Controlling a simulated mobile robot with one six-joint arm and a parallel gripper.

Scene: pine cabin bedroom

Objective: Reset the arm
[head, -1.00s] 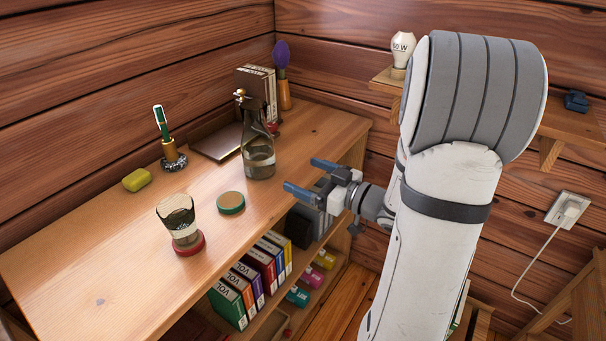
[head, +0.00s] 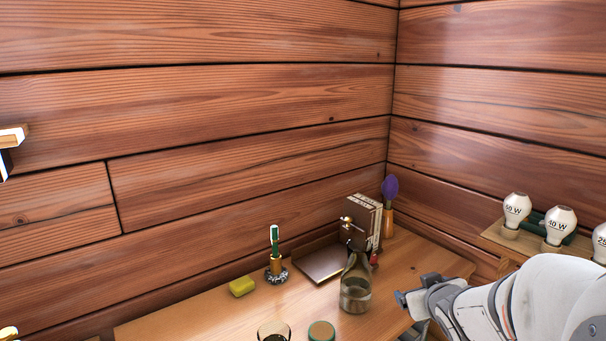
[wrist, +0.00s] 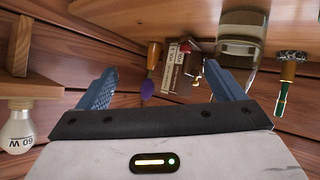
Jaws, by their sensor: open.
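My arm (head: 545,300) comes in from the lower right of the head view, white with grey bands. My gripper (head: 408,294) is at the right end of the desk top, to the right of the glass bottle (head: 355,290), and looks empty. In the wrist view my gripper (wrist: 163,68) shows two blue fingers spread wide apart with nothing between them at the tips. That view is upside down, with the bottle (wrist: 240,40) behind the right finger. Much of the gripper is hidden in the head view.
Bulbs stand on a wall shelf (head: 500,238) at right.

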